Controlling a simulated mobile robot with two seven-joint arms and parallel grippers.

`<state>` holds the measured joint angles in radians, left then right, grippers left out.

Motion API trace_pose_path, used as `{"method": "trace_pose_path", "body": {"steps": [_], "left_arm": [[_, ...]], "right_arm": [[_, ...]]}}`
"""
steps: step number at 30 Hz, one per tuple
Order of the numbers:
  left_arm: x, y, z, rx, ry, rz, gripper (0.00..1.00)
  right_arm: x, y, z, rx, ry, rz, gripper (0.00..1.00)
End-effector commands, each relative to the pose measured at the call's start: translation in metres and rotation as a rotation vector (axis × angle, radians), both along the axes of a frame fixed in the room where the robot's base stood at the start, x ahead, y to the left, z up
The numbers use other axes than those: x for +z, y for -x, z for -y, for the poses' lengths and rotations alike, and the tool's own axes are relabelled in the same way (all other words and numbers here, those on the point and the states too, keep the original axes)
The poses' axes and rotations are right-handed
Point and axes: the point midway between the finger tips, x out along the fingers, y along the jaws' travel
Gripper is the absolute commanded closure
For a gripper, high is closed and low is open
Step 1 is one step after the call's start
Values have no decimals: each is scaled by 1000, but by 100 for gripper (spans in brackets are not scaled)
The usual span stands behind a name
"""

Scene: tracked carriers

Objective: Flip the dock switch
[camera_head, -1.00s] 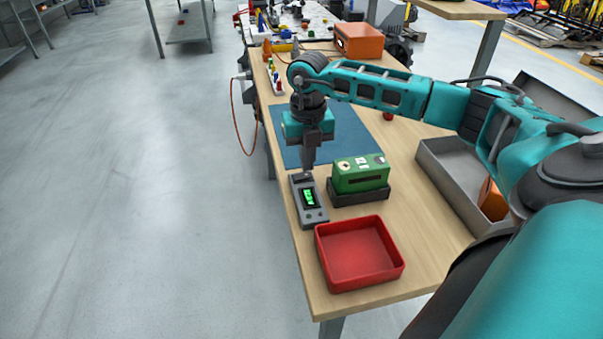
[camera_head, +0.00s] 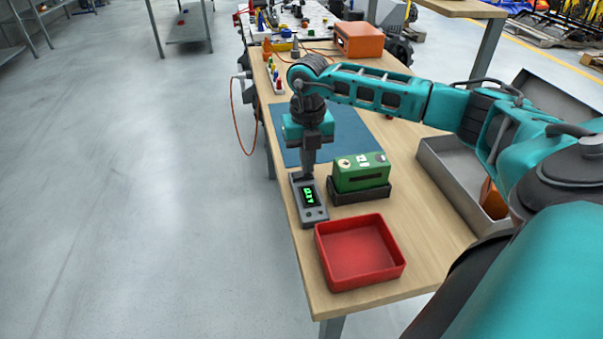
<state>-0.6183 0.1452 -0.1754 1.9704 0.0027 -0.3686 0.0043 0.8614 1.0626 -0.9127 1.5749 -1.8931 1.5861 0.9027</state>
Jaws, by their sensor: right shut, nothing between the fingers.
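A grey device (camera_head: 316,216) with a small display (camera_head: 309,197) lies near the left edge of the table. Its display is dark with green characters, too small to read. My right gripper (camera_head: 307,174) points down with its fingers shut and empty, at the far end of this device. The fingertips touch it or hover just above it; I cannot tell which. They hide that end, so any switch there is not clear. A green box (camera_head: 361,172) sits upright in a black dock (camera_head: 352,196) right of the device. My left gripper is out of view.
A red tray (camera_head: 360,254) stands at the table's near end. A blue mat (camera_head: 345,133) lies beyond the green box. A grey open bin (camera_head: 446,178) is on the right, partly behind my arm. An orange box (camera_head: 358,40) stands at the back.

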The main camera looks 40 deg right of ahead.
Motion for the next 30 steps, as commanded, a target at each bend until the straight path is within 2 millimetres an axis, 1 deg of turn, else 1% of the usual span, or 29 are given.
{"method": "trace_pose_path", "body": {"steps": [14, 17, 20, 30], "left_arm": [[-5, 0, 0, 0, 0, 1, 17], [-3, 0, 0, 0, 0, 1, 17], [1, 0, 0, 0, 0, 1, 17], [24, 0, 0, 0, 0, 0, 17]], "right_arm": [[-8, 0, 0, 0, 0, 0, 100], [-6, 0, 0, 0, 0, 0, 100], [-2, 0, 0, 0, 0, 0, 100], [26, 0, 0, 0, 0, 1, 100]]}}
